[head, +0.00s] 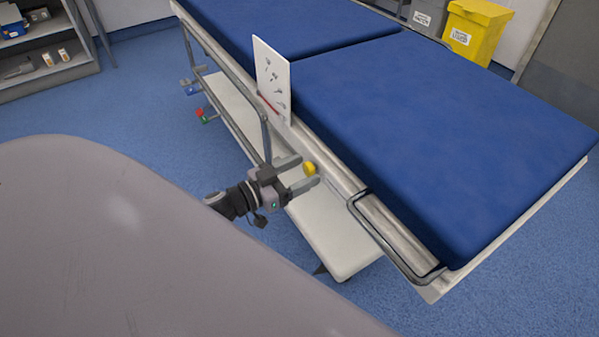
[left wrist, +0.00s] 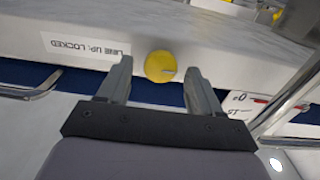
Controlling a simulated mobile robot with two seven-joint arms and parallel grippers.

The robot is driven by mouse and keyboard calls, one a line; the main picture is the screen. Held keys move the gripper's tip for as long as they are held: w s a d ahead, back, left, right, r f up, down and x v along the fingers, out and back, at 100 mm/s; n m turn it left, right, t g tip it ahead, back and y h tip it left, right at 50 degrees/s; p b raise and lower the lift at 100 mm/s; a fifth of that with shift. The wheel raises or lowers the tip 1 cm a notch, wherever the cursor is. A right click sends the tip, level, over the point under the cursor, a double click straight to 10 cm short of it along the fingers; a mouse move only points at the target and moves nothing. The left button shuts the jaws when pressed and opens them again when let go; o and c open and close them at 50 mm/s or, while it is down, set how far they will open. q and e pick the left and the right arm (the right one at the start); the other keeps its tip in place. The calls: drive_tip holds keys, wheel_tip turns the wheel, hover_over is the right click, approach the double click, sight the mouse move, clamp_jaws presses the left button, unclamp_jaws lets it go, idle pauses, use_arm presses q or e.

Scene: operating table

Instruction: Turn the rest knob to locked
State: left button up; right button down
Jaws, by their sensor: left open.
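The yellow round knob (head: 310,168) is on the side rail of the operating table (head: 430,130). My left gripper (head: 309,171) is open, with its two fingers on either side of the knob. In the left wrist view the knob (left wrist: 159,66) sits between the fingertips, with a gap visible on each side. A white label (left wrist: 85,50) reading "LINE UP: LOCKED", upside down, is on the rail left of the knob. My right gripper is not in view.
A white card (head: 272,80) with small drawings stands at the table's edge. A metal side rail (head: 385,245) sticks out to the right of the knob. A pale lower shelf (head: 335,235) lies below. A yellow bin (head: 475,30) stands behind the table.

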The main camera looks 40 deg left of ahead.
use_arm(q)
drive_tip(key=c, duration=1.1)
drive_tip(key=shift+o, duration=0.2)
drive_tip(key=shift+m, duration=0.4)
drive_tip(key=m+p, duration=0.1)
drive_tip(key=m, duration=0.2)
drive_tip(key=shift+m, duration=0.3)
drive_tip(key=m, duration=0.4)
drive_tip(key=shift+d+f+m, duration=0.1)
drive_tip(key=shift+m, duration=0.2)
drive_tip(key=m, duration=0.4)
drive_tip(key=shift+f+m+b, duration=0.1)
drive_tip(key=shift+m+b, duration=0.2)
drive_tip(key=shift+s+m+b, duration=0.1)
drive_tip(key=shift+m+b, duration=0.45)
drive_tip(key=shift+m, duration=1.65)
